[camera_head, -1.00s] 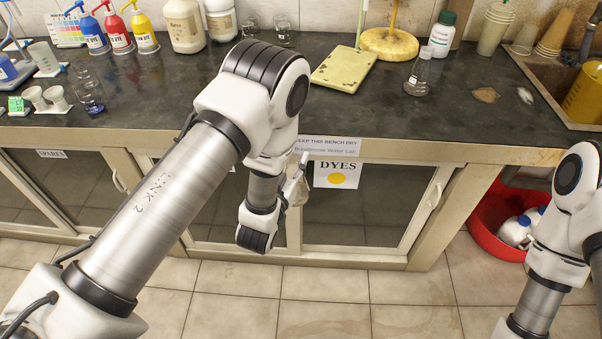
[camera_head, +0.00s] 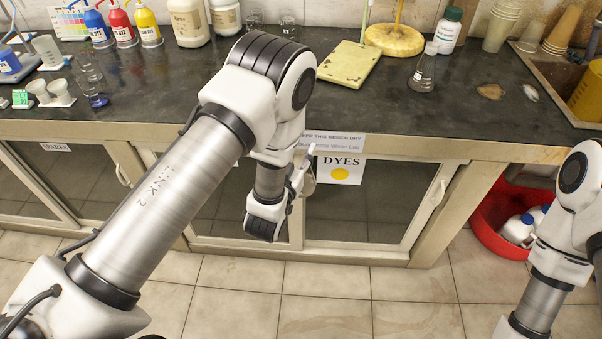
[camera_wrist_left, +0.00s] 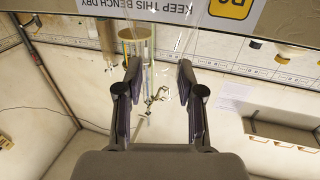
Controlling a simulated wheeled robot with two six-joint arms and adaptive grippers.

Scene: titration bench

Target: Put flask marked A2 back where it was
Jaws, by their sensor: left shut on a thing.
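My left gripper (camera_head: 306,168) is in front of the bench's front edge, below the bench top, beside the DYES sign. In the left wrist view its two dark fingers (camera_wrist_left: 158,78) are apart, with clear glass (camera_wrist_left: 160,42) between and beyond them. I take this glass to be the held flask; its outline is faint. An orange label (camera_wrist_left: 230,8) shows upside down at the top, partly cut off, and I cannot read it surely. In the head view the held flask is a small pale shape mostly hidden by the gripper. My right gripper is out of view.
A conical flask (camera_head: 423,74) stands on the dark bench (camera_head: 430,112) at the right, its marking unreadable. A yellow-green board (camera_head: 349,66), a white bottle (camera_head: 446,32) and a yellow round base (camera_head: 394,39) are near it. Dye bottles (camera_head: 122,28) stand at the back left.

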